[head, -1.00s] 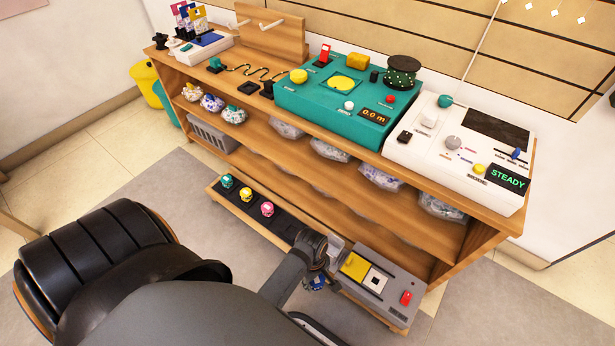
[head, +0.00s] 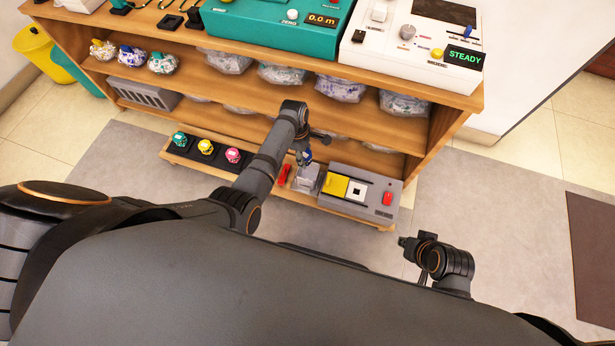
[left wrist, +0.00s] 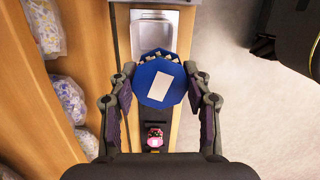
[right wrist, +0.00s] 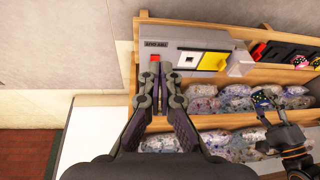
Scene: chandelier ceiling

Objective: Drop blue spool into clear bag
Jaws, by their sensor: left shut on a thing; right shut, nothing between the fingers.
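The blue spool (left wrist: 162,82) is an eight-sided blue disc with a white label, held between the fingers of my left gripper (left wrist: 163,90) in the left wrist view. My right gripper (right wrist: 160,84) is shut and empty, away to the right.
A grey sealing unit (head: 335,207) with a yellow plate and red button stands right of the bag. Green, yellow and pink spools (head: 205,147) sit on a black strip to the left. Filled bags (head: 340,88) line the shelf above. Floor is clear in front.

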